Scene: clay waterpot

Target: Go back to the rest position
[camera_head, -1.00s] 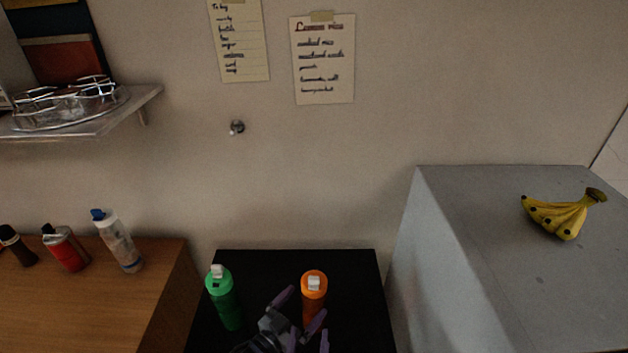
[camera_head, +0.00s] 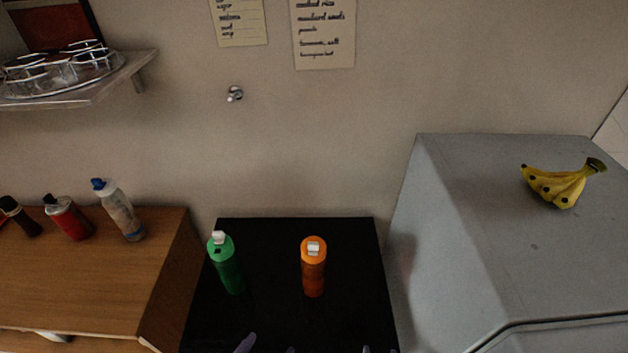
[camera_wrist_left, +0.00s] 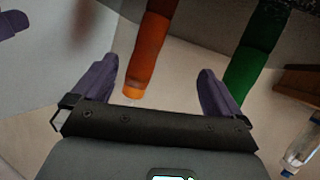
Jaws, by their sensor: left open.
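My left gripper (camera_head: 268,347) shows only as purple fingertips at the bottom edge of the head view. In the left wrist view its two fingers (camera_wrist_left: 157,70) are spread apart with nothing between them. An orange bottle (camera_head: 313,270) stands upright on the black surface, beyond the fingertips. It also shows in the left wrist view (camera_wrist_left: 150,50), past the open fingers. A green bottle (camera_head: 228,268) stands upright to its left. More purple tips at the bottom edge seem to be my right gripper (camera_head: 379,350), mostly cut off.
A wooden cabinet (camera_head: 100,275) at left holds a clear bottle (camera_head: 120,212), a red bottle (camera_head: 68,218) and a dark bottle (camera_head: 20,216). A tall grey cabinet (camera_head: 480,250) at right carries bananas (camera_head: 560,185). A wall shelf (camera_head: 130,75) holds glassware. The black top (camera_head: 350,310) is clear around the bottles.

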